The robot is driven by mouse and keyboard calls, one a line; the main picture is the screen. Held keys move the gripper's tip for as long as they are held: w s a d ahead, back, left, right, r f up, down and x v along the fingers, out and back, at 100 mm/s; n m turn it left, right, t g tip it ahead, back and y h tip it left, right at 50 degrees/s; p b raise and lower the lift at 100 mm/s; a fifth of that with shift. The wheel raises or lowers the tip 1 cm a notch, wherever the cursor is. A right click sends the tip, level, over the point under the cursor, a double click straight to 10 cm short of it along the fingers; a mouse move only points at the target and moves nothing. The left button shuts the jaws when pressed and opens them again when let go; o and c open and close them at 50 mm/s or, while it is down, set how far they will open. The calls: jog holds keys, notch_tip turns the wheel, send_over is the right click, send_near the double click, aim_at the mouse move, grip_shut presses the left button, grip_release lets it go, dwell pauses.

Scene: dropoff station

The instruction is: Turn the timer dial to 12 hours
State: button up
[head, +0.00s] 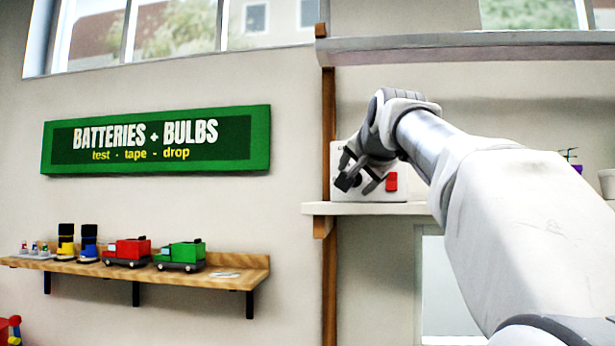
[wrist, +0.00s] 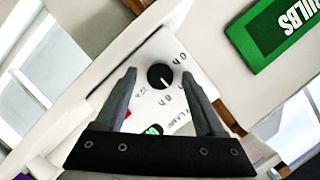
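The timer is a white box (head: 346,160) on the white shelf at right in the head view. It has a red switch (head: 391,181) on its front. In the wrist view its round black dial (wrist: 160,76) faces me, with a short white pointer mark toward the lower right of the picture. Small printed labels ring the dial; they are too blurred to read surely. My gripper (wrist: 160,73) is open, with one finger on each side of the dial and visible gaps to it. In the head view my gripper (head: 366,181) hides the dial and much of the box front.
The timer's shelf (head: 365,209) is narrow, with another shelf (head: 470,42) above. A wooden post (head: 328,120) stands at its left. A green sign (head: 157,139) hangs on the wall. A lower wooden shelf (head: 225,280) holds toy trucks and small items.

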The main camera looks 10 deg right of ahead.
jog(key=b+v, duration=0.1)
jog(key=v, duration=1.6)
jog(key=shift+s+b, duration=0.25)
jog(key=shift+b, duration=0.15)
jog(key=s+a+f+n+g, duration=0.3)
jog(key=s+f, duration=0.1)
jog(key=f, duration=1.2)
jog(key=s+a+f+n+g+y, duration=0.1)
jog(key=s+a+f+n+g, duration=0.1)
jog(key=f, duration=1.4)
jog(key=s+a+f+n+g+y, duration=0.1)
jog(key=s+a+f+n+g, duration=0.2)
jog(key=f, duration=1.4)
jog(key=s+n+g, duration=0.1)
jog(key=s+n, duration=0.2)
jog(key=s, duration=0.2)
jog(key=shift+a, duration=0.35)
jog(key=shift+s, duration=0.1)
